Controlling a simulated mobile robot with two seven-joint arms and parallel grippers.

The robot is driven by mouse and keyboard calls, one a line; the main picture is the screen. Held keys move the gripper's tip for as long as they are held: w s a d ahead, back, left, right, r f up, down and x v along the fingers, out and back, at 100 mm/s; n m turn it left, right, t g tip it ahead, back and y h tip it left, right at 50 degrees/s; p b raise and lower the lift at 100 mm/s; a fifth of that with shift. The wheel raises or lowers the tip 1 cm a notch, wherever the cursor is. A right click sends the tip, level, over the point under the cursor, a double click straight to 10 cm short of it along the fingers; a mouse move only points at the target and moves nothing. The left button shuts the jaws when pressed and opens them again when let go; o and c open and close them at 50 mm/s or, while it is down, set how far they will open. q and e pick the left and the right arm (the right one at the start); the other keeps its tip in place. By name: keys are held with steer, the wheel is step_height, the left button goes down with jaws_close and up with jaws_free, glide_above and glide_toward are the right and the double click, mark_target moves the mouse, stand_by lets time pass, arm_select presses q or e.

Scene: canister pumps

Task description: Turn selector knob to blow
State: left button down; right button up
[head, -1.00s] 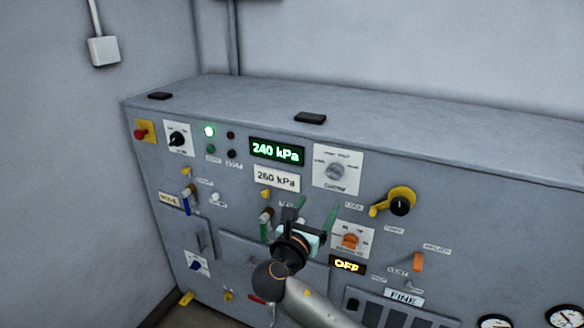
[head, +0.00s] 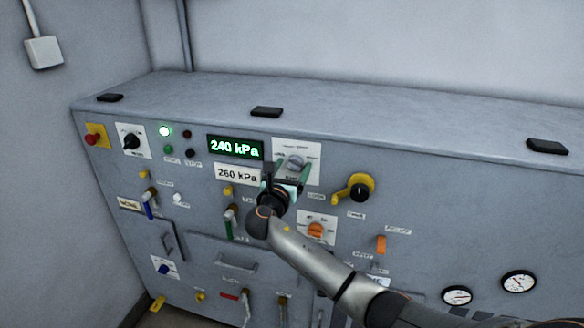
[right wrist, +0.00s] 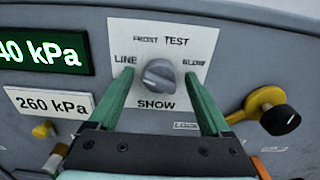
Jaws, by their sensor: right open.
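The grey selector knob (head: 294,162) sits on a white plate on the sloped panel front. My left gripper is not in view.
Left of the plate are a green 240 kPa display (head: 235,147) and a 260 kPa label (head: 237,174). A black knob with a yellow lever (head: 358,188) is close on the right. An orange knob (head: 315,230) is below. The panel top is mostly clear.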

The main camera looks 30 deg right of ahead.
jaws_close()
stand_by(0.8)
